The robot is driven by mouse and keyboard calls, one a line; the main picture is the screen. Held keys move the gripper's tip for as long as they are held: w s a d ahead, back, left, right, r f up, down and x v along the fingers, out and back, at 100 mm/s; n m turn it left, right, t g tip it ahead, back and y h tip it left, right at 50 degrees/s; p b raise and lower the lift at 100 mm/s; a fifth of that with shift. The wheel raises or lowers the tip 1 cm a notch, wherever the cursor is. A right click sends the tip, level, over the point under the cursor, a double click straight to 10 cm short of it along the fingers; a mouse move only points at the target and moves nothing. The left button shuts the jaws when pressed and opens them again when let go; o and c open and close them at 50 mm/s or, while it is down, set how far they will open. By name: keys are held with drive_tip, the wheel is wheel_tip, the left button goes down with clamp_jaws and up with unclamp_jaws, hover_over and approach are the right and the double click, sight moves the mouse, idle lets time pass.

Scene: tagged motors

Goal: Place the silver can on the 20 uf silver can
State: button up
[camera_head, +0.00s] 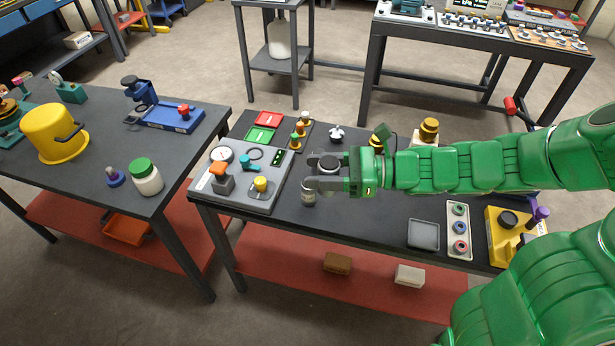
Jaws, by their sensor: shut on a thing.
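My green gripper (310,176) is over the middle table, its grey fingers pointing left. It is shut on a small silver can (308,199), which shows just below the fingertips; the fingers hide its upper part. I cannot tell whether its bottom touches the table. A dark round-topped part (329,162) shows by the fingers; I cannot tell what it is. A silvery piece (336,133) stands behind the gripper. No 20 uf label is readable, so I cannot tell which thing is the 20 uf silver can.
A grey control panel (226,202) with a yellow button lies left of the gripper. Red and green trays (262,135) and brass-coloured motors (428,128) are behind. A grey tray (423,235) and a white strip of rings (459,231) lie right. The tabletop before the gripper is clear.

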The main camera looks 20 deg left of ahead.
drive_tip(key=shift+w+a+f, duration=1.2)
drive_tip(key=shift+w+f, duration=0.45)
drive_tip(key=shift+w, duration=0.25)
drive_tip(key=shift+w+a+f, duration=1.15)
drive_tip(key=shift+w+f, duration=0.5)
drive_tip(key=shift+w, duration=0.3)
drive_tip(key=shift+w+a+f, duration=1.2)
drive_tip(key=shift+w+f, duration=0.45)
drive_tip(key=shift+w, duration=0.25)
drive_tip(key=shift+f, duration=1.55)
drive_tip(key=shift+f, duration=0.15)
drive_tip(key=o, duration=1.1)
drive_tip(key=v, duration=1.2)
